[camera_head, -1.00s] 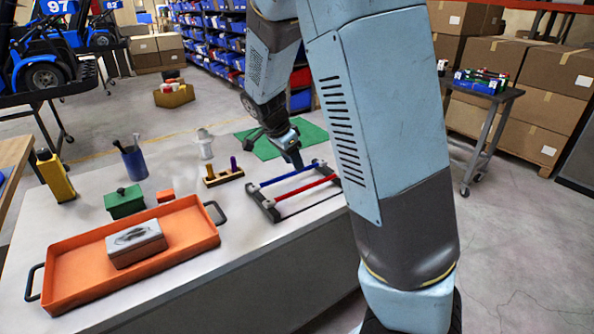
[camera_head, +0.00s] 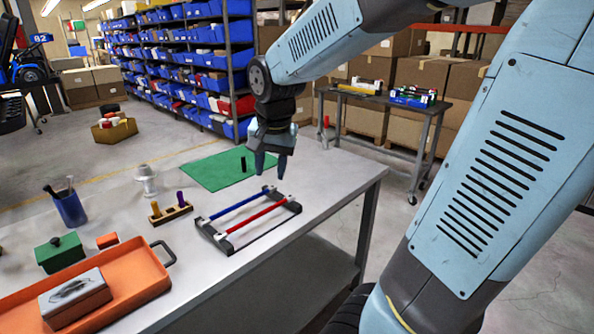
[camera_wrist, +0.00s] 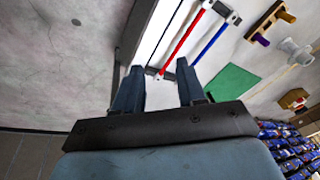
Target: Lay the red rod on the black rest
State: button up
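The red rod (camera_head: 256,215) lies across a low black rest (camera_head: 212,238) on the grey table, in the head view. A blue rod (camera_head: 235,205) lies parallel to it on the far side. The red rod's ends meet the rest's two dark end pieces; how they sit there is too small to tell. My gripper (camera_head: 271,168) points down above the table beyond the rest, apart from both rods. In the wrist view my gripper's two fingers (camera_wrist: 158,72) are spread with nothing between them. The red rod (camera_wrist: 182,40) and blue rod (camera_wrist: 211,42) show beyond the fingertips.
A wooden peg block (camera_head: 170,213), white object (camera_head: 147,180), blue cup (camera_head: 70,208), green box (camera_head: 58,253) and orange tray (camera_head: 145,286) stand left. The table's right end is bare.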

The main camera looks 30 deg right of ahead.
jog(key=s+r+n+t, duration=0.1)
jog(key=s+r+n, duration=0.1)
jog(key=s, duration=0.4)
jog(key=s+r+n+t, duration=0.1)
jog(key=s+r+n, duration=0.2)
jog(key=s, duration=0.4)
jog(key=shift+s+a+n+t, duration=0.25)
jog(key=shift+n+t, duration=0.15)
jog(key=shift+n, duration=0.5)
jog(key=shift+r, duration=0.1)
